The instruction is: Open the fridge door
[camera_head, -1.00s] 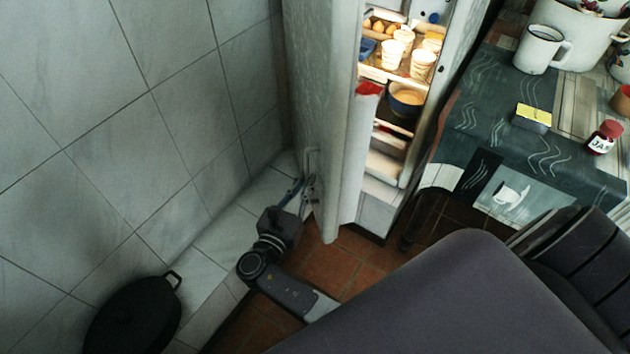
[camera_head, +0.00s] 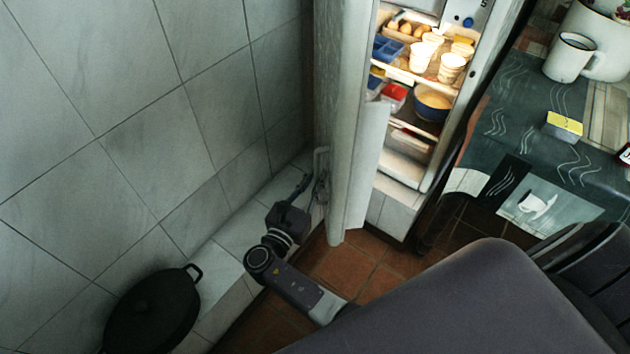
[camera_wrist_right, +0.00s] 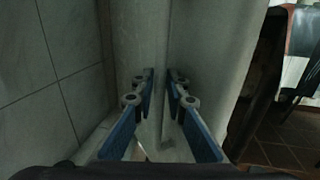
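The fridge door (camera_head: 345,120) stands open, seen nearly edge-on in the head view, close to the tiled wall. Its pale handle (camera_head: 317,163) is on the side facing the wall. The lit fridge interior (camera_head: 405,170) shows to the right of the door. My right gripper (camera_head: 312,186) is low beside the handle. In the right wrist view its two blue fingers (camera_wrist_right: 163,80) are apart, on either side of a narrow upright grey strip on the door; no firm contact shows. My left gripper is not in view.
A tiled wall (camera_head: 120,130) closes in on the left. A table (camera_head: 535,105) with a mug (camera_head: 569,57) and a yellow-topped sponge (camera_head: 564,126) is at right. Brown floor tiles show below the door.

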